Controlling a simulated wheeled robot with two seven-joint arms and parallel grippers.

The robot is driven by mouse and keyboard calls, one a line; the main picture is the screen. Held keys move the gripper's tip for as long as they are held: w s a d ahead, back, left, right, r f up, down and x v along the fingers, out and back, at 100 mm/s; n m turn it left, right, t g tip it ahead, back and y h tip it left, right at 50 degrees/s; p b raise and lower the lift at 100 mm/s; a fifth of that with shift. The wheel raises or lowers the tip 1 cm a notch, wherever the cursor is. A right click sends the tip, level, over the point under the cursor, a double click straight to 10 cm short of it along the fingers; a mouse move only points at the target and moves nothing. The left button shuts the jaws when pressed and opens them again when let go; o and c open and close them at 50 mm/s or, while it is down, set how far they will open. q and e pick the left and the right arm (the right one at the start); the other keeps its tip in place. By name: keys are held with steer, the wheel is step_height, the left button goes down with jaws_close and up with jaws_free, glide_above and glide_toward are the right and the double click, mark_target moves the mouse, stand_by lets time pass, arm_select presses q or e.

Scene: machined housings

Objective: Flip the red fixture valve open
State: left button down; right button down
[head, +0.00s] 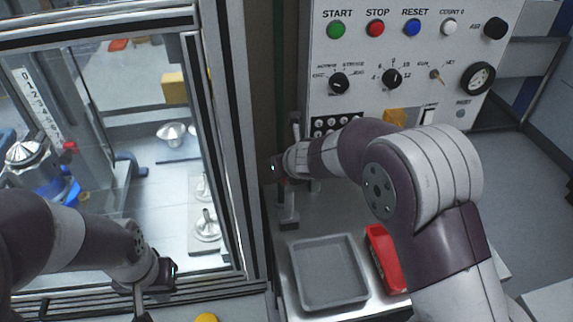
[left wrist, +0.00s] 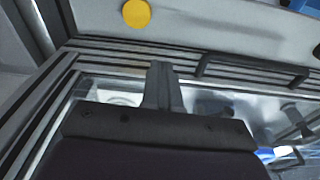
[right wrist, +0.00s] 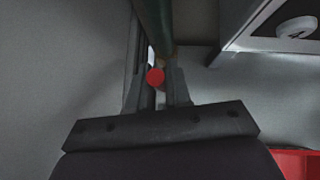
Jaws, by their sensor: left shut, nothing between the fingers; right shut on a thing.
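A round red knob (right wrist: 155,76), which appears to be part of the red fixture valve, shows at the fingertips of my right gripper (right wrist: 160,82). The right gripper is shut on it, just below a dark green pipe (right wrist: 155,25). In the head view my right gripper (head: 277,168) is beside the door frame, left of the control panel. The rest of the valve is hidden there. My left gripper (head: 141,303) is shut and empty, low at the enclosure's front edge. Its closed fingers (left wrist: 162,85) also show in the left wrist view.
A control panel (head: 420,50) with buttons and dials stands behind my right arm. A grey tray (head: 328,272) and a red bin (head: 383,257) lie on the bench below. The glass enclosure (head: 230,130) fills the left, with metal parts inside. A yellow round button (left wrist: 136,13) is near my left gripper.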

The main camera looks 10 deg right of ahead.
steer(key=shift+s+f, duration=0.1)
steer(key=shift+f, duration=0.1)
steer(key=c, duration=1.4)
jaws_free()
steer(key=shift+o, duration=1.1)
steer(key=shift+a+r, duration=0.1)
steer(key=p+v, duration=0.4)
steer(key=v, duration=0.8)
steer(key=shift+r, duration=0.25)
steer(key=shift+s, duration=0.15)
